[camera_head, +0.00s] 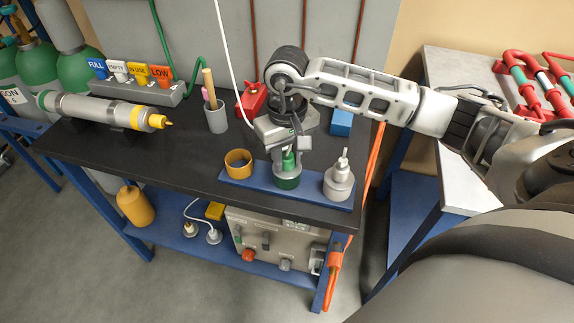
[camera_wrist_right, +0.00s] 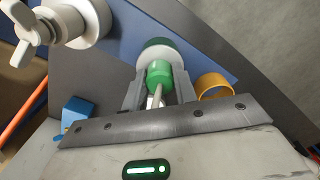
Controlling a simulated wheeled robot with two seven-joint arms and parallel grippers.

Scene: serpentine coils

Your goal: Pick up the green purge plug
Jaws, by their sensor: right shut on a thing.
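The green purge plug (camera_head: 288,167) stands upright on the blue strip (camera_head: 316,191) at the front of the black bench. Its top is green, with a grey body and a green lower band. My right gripper (camera_head: 290,152) reaches down over it from above and is shut on its upper part. In the right wrist view the green plug (camera_wrist_right: 159,74) sits between the fingers, which hide its sides. The plug looks still at the strip; I cannot tell whether it is lifted. My left gripper is not in view.
A yellow ring (camera_head: 238,163) stands left of the plug, and a grey-white fitting with a wing top (camera_head: 339,180) stands close on its right. A grey cup with tools (camera_head: 215,117), a blue block (camera_head: 341,122) and a grey-yellow cylinder (camera_head: 105,111) are farther back. The bench's front left is clear.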

